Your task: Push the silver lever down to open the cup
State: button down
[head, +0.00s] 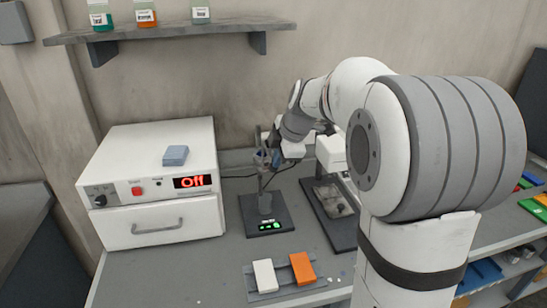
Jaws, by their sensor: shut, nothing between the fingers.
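A dark stand (283,216) with a lit green display on its base is on the bench, left of my arm. A grey upright part (265,202) rises from it, with a small grey cup-like top (262,159). My gripper (277,159) is at the upper part of this stand, pointing down, its fingers small and partly hidden. It is shut and holds nothing. I cannot tell whether it touches the stand. I cannot make out the silver lever; it is too small or hidden near my gripper.
A white box (150,160) showing "Off" stands left, a blue-grey block (175,155) on top. A tray (282,298) with white (265,276) and orange (303,268) blocks lies in front. Another device (335,225) is partly behind my arm. A shelf (180,28) with jars hangs above.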

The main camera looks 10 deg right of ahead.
jog(key=f+t+b, duration=0.1)
jog(key=b, duration=0.7)
jog(key=f+t+b, duration=0.2)
jog(key=b, duration=0.7)
jog(key=shift+s+f+t, duration=0.3)
jog(key=shift+s, duration=0.05)
jog(key=shift+r, duration=0.75)
